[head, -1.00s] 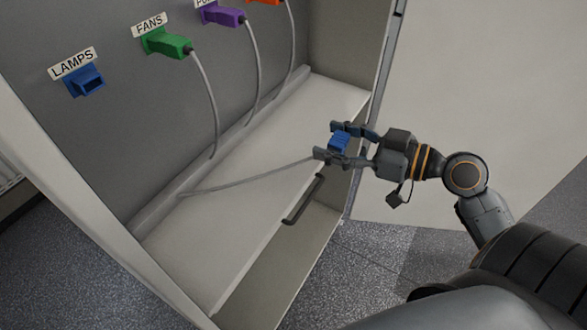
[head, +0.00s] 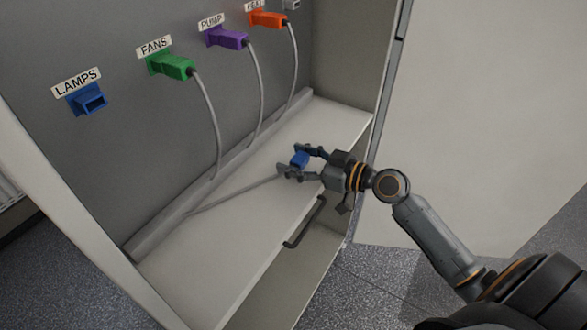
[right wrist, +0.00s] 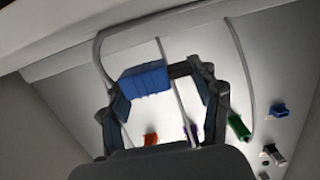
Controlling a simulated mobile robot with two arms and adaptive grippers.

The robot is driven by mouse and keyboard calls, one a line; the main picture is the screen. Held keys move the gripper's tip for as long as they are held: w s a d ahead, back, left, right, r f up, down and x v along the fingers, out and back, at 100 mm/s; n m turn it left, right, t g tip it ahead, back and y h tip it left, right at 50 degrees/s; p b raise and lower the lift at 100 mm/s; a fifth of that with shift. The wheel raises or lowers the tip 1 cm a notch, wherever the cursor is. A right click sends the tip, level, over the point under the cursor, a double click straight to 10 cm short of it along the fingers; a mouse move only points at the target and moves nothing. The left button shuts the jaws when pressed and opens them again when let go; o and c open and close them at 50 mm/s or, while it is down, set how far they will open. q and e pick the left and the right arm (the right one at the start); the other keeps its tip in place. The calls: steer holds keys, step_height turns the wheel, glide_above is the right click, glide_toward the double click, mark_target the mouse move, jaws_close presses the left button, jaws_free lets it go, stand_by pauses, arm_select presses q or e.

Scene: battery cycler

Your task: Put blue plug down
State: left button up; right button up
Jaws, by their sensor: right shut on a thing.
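The blue plug (head: 299,159) is between the fingers of my right gripper (head: 297,162), which is shut on it. In the head view it is over the right part of the white shelf (head: 240,225); I cannot tell whether it touches the shelf. A grey cable runs from the plug to the left, to the foot of the panel. In the right wrist view the blue plug (right wrist: 145,79) sits between the fingertips. The blue LAMPS socket (head: 88,100) on the panel is empty. My left gripper is not in view.
A green plug (head: 170,66), a purple plug (head: 227,38) and an orange plug (head: 268,19) sit in the panel, with cables hanging down. A handle (head: 304,222) juts out below the shelf's front edge. An open door (head: 470,130) stands at right. The shelf's front left is clear.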

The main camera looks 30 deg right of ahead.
steer(key=shift+w+a+f, duration=0.1)
steer(key=shift+w+f, duration=0.4)
steer(key=shift+f, duration=0.05)
step_height(320, 180, down, 3)
steer(key=shift+f, duration=0.2)
steer(key=o, duration=1.3)
steer(key=shift+r, duration=0.1)
